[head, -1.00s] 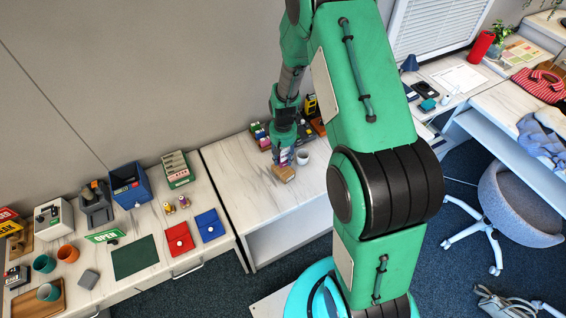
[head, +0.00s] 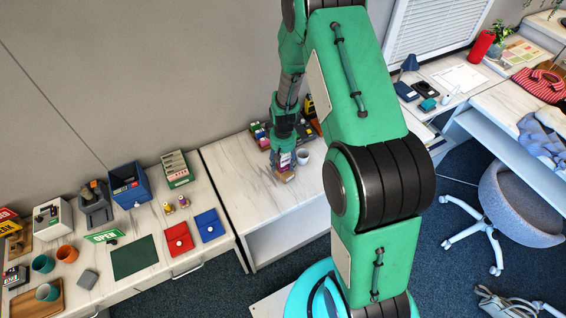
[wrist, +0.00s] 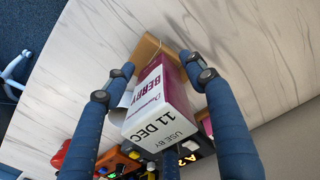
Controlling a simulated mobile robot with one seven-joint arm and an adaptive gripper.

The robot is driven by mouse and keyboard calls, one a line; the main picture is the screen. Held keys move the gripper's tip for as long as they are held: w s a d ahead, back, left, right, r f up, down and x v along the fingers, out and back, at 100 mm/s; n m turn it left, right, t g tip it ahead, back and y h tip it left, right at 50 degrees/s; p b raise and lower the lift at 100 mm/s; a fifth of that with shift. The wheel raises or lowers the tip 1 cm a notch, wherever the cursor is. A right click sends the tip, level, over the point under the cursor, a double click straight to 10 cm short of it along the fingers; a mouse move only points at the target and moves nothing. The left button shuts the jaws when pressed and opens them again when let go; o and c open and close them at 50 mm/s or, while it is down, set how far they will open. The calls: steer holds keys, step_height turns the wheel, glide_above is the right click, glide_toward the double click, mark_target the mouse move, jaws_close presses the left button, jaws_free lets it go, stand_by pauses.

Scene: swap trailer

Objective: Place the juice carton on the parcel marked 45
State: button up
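The juice carton (wrist: 152,103) is white and purple, with "BERRY" and "USE BY 11 DEC" printed on it. In the wrist view it sits between the two fingers of my gripper (wrist: 158,70), which appear closed on its sides near the far end. A brown parcel (wrist: 145,48) lies just beyond the carton; its number is not readable. In the head view my gripper (head: 285,148) points down over the white desk, with the carton (head: 285,160) at its fingers and the parcel (head: 287,177) partly hidden below. I cannot tell whether carton and parcel touch.
A white mug (head: 303,157) stands close beside the gripper. Dark trays and small items (head: 262,135) are behind, against the wall. The white desk (head: 235,180) is clear to the left. A blue bin (head: 128,186) and pouches (head: 179,238) are on the left desk.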

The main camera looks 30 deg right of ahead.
steer(key=shift+r, duration=0.15)
steer(key=shift+r+p, duration=0.55)
steer(key=shift+r, duration=5.45)
steer(key=shift+r, duration=0.1)
steer(key=shift+r, duration=0.2)
steer(key=s+a+r+t, duration=0.1)
steer(key=s+a+r, duration=0.2)
steer(key=r, duration=0.5)
steer(key=s+a+r+t, duration=0.1)
steer(key=s+a+r, duration=0.15)
steer(key=r, duration=0.65)
steer(key=s+a+r+t, duration=0.1)
steer(key=s+a+r, duration=0.15)
steer(key=r, duration=0.55)
steer(key=s+a+r+t, duration=0.1)
steer(key=s+a+r, duration=0.2)
steer(key=s+r, duration=0.3)
steer(key=s+a+r+t, duration=0.1)
steer(key=s+r, duration=0.6)
steer(key=s, duration=0.8)
steer(key=shift+a+r+t, duration=0.2)
steer(key=shift+a+t, duration=0.1)
steer(key=shift+a, duration=0.6)
